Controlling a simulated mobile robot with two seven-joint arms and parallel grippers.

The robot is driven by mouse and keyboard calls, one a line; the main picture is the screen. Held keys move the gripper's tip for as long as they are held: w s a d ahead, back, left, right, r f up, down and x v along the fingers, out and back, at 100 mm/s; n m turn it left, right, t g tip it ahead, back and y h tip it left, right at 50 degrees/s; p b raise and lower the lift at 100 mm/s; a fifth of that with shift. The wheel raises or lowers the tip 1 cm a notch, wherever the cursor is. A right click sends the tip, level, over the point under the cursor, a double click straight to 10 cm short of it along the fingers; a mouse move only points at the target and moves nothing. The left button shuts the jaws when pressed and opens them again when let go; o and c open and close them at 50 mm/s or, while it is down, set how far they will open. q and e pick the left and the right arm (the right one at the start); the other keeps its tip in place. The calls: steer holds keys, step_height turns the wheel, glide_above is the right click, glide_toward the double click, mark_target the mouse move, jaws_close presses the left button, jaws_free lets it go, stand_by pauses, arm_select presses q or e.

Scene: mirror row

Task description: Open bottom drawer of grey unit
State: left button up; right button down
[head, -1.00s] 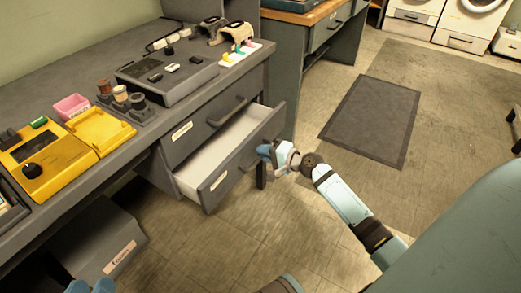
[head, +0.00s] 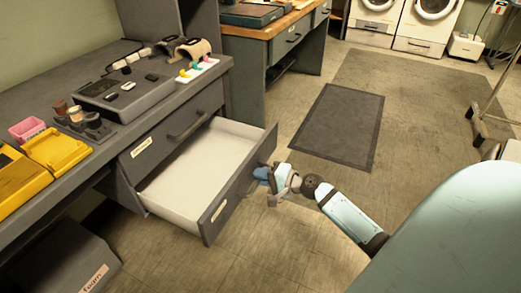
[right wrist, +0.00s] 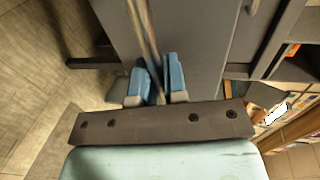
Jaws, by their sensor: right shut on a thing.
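The grey unit's bottom drawer (head: 239,190) stands well open in the head view, showing a white, empty interior. The upper drawer (head: 160,138) above it is closed and has a dark bar handle. My right gripper (head: 264,174) is at the right part of the bottom drawer's front. It is shut on the drawer's handle, which it mostly hides in the head view. In the right wrist view the handle bar (right wrist: 146,42) runs between the blue fingers (right wrist: 159,82). My left gripper is not in view.
The worktop holds a grey device (head: 125,95), a yellow case (head: 57,150) and a pink box (head: 27,128). A grey box labelled foam (head: 60,255) stands on the floor at the lower left. A dark mat (head: 338,130) lies on the open floor beyond my arm.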

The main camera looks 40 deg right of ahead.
steer(key=c, duration=1.3)
jaws_free()
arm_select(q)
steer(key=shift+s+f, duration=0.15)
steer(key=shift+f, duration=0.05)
arm_select(e)
steer(key=shift+o, duration=0.5)
arm_select(q)
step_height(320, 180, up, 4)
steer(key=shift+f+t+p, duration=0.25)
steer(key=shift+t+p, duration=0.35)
steer(key=shift+p, duration=0.5)
arm_select(e)
steer(key=v, duration=1.3)
steer(key=shift+s+d, duration=0.15)
steer(key=shift+s, duration=0.2)
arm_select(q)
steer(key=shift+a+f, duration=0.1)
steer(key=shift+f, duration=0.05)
